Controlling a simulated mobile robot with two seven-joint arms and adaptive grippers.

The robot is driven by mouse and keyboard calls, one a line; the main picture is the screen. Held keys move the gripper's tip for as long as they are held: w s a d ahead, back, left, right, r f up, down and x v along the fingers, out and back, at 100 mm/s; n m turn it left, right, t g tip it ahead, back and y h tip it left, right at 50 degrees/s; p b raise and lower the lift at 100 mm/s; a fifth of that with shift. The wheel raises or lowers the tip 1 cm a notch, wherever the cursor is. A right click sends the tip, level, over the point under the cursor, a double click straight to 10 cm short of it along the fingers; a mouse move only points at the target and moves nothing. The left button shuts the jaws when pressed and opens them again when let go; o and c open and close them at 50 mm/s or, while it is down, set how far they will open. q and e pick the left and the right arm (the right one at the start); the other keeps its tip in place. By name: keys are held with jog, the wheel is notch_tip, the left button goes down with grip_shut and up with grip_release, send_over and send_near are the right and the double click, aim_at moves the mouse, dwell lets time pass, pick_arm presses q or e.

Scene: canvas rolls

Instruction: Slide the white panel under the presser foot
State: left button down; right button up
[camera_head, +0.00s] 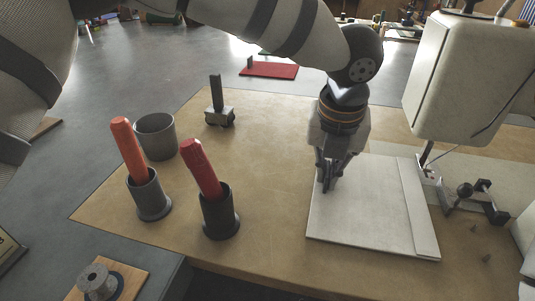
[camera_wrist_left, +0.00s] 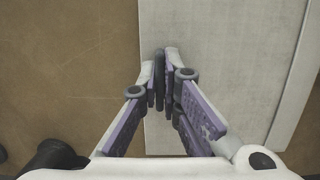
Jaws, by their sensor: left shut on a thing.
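The white panel (camera_head: 370,215) lies flat on the tan table, with a narrow raised strip along its right side. It also fills the middle of the left wrist view (camera_wrist_left: 225,60). My left gripper (camera_head: 326,186) points down at the panel's left edge and is shut on it; its fingertips also show in the left wrist view (camera_wrist_left: 164,75), where they hide the exact grip. The white sewing machine head (camera_head: 455,85) stands at the right. Its presser foot (camera_head: 425,168) is small, near the panel's upper right corner; whether it overlaps the panel is unclear. My right gripper is out of view.
Two grey holders with an orange roll (camera_head: 126,145) and a red roll (camera_head: 200,166) stand left on the table (camera_head: 270,130). An empty grey cup (camera_head: 156,138) and a metal block with a post (camera_head: 218,112) are behind them. A small metal fixture (camera_head: 475,197) sits right of the panel.

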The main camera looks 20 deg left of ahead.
pick_arm(q)
jog(key=shift+d, duration=0.2)
dwell(0.3)
jog(key=c, duration=2.1)
grip_release()
jog(key=shift+o, duration=0.2)
jog(key=shift+r, duration=2)
jog(key=o, duration=0.5)
jog(key=shift+o, duration=0.2)
